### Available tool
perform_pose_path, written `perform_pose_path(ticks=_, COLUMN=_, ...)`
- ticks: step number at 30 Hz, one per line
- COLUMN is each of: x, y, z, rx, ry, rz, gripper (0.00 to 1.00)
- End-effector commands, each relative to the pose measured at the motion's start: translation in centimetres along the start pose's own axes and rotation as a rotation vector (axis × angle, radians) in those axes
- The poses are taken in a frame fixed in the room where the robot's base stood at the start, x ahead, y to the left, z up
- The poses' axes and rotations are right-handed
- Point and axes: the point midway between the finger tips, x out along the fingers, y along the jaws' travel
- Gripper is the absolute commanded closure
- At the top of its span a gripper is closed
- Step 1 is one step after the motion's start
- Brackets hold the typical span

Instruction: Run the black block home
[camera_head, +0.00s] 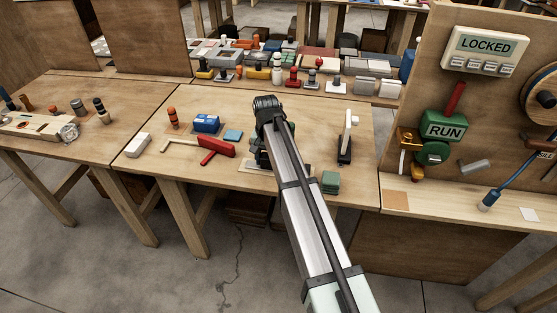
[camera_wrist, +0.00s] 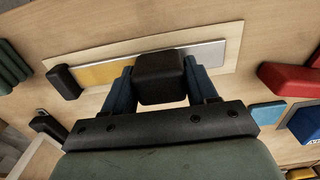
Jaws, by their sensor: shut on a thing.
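The black block (camera_wrist: 160,78) sits between the two dark blue fingers of my gripper (camera_wrist: 162,88) in the wrist view, and the fingers are shut on it. The block is over a pale board with a strip that is yellow (camera_wrist: 105,74) on the left and silver (camera_wrist: 205,52) on the right. The block is near where the two colours meet. I cannot tell whether it touches the strip. A second dark block (camera_wrist: 63,82) stands at the strip's yellow end.
A red piece (camera_head: 217,149), a blue square (camera_head: 233,136) and a blue box (camera_head: 206,123) lie left of my arm. Green blocks (camera_head: 330,182) stand right of it, near the table's front edge. A black stand with a white top (camera_head: 348,135) is farther right. Crowded shelves lie behind.

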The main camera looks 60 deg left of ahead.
Motion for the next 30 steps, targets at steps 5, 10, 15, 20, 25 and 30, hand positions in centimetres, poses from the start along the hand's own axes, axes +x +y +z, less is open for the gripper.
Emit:
perform_pose_path(ticks=5, x=-0.1, y=-4.5, z=-0.2, rx=-0.003, ry=0.0, rz=-0.001, gripper=0.97)
perform_pose_path(ticks=10, x=-0.1, y=-5.5, z=-0.1, rx=-0.001, ry=0.001, rz=-0.002, gripper=0.97)
perform_pose_path(ticks=15, x=-0.1, y=-5.6, z=-0.1, rx=-0.001, ry=0.001, rz=-0.005, gripper=0.97)
perform_pose_path(ticks=20, x=-0.1, y=-5.6, z=-0.1, rx=-0.001, ry=0.002, rz=-0.005, gripper=0.3)
perform_pose_path(ticks=25, x=-0.1, y=-5.5, z=-0.1, rx=-0.001, ry=0.001, rz=-0.003, gripper=0.21)
perform_pose_path(ticks=30, x=-0.1, y=-5.4, z=0.0, rx=-0.001, ry=0.001, rz=-0.002, gripper=0.21)
